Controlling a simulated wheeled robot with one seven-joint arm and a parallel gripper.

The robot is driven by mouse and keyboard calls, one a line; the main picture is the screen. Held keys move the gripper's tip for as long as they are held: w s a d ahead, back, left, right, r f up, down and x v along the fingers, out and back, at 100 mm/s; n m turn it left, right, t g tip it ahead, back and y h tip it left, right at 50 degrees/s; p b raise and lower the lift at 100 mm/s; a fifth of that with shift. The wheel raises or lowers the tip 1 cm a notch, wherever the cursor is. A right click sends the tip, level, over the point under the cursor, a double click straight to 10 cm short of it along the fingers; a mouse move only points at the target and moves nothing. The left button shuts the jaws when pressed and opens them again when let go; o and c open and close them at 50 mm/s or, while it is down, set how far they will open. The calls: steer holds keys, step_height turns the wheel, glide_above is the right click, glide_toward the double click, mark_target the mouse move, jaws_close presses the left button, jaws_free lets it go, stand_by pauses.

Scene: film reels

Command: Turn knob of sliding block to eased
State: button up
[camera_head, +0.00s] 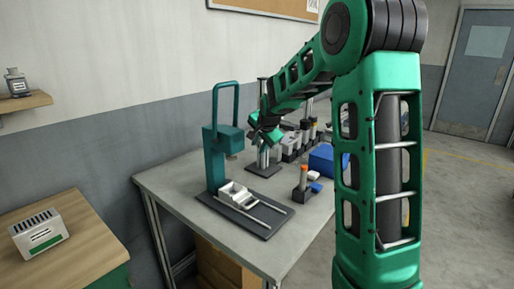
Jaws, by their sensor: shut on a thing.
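A metal post stand with a dark base (263,170) stands on the grey table, behind a teal arched press. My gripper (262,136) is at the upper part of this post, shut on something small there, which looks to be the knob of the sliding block. My gripper and wrist mostly hide the block and knob, so the knob's setting cannot be read.
The teal press (215,160) stands close left of my gripper, with a silver block (237,192) on its dark base plate. An orange-topped post (304,175) and blue bin (321,158) are to the right. The table's front right is bare.

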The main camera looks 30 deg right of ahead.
steer(key=o, duration=1.1)
steer(key=shift+c, duration=0.2)
steer(key=shift+r, duration=0.1)
steer(key=v, duration=1)
steer(key=shift+r, duration=0.2)
steer(key=shift+s, duration=0.15)
steer(key=s+a+f+n+g+y, duration=0.1)
steer(key=s+a+f+n+g, duration=0.1)
steer(key=s, duration=1.1)
steer(key=s+a+f+n+g, duration=0.2)
steer(key=s+f, duration=0.4)
steer(key=s, duration=0.8)
steer(key=s+a+f+n+g+y, duration=0.1)
steer(key=s+f+n, duration=0.4)
steer(key=s, duration=0.8)
steer(key=a+g, duration=0.1)
steer(key=g, duration=0.1)
steer(key=shift+s+g+y, duration=0.3)
steer(key=shift+s, duration=0.05)
